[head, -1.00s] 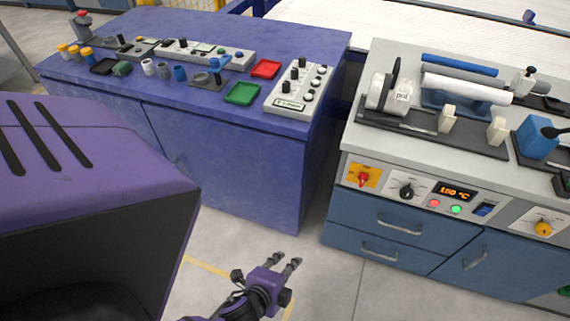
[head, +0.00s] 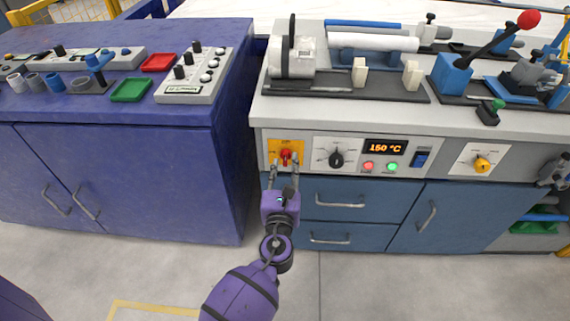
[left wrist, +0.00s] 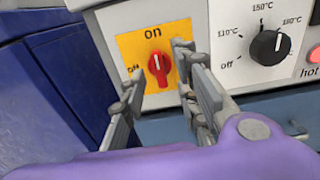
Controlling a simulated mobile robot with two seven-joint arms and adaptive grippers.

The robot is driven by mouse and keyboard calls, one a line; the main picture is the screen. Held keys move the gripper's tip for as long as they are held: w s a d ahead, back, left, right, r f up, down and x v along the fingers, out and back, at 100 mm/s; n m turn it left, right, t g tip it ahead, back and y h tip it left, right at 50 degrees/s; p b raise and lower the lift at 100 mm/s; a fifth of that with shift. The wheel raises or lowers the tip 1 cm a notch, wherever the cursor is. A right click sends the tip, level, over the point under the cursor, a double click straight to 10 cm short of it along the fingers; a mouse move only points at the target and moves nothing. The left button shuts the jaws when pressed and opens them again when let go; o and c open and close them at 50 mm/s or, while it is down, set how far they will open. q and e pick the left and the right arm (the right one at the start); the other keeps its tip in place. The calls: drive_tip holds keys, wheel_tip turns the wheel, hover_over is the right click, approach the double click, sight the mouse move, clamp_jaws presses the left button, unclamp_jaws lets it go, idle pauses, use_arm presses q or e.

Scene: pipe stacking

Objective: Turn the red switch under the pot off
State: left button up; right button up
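The red switch (head: 286,157) sits on a yellow plate (head: 274,146) on the grey panel, below the pot (head: 301,58). In the left wrist view the switch (left wrist: 159,68) stands upright, its white mark up towards "on"; "off" is printed to its left. My left gripper (head: 283,169) is in front of the switch in the head view. In the left wrist view my left gripper (left wrist: 158,65) is open, one finger on each side of the switch, with nothing held. I cannot tell whether a finger touches it. My right gripper is not in view.
Blue drawers lie below. A purple-blue cabinet (head: 120,170) stands to the left, with a narrow gap between.

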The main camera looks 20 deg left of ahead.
use_arm(q)
drive_tip(key=shift+x, duration=1.05)
drive_tip(key=shift+c, duration=0.4)
clamp_jaws()
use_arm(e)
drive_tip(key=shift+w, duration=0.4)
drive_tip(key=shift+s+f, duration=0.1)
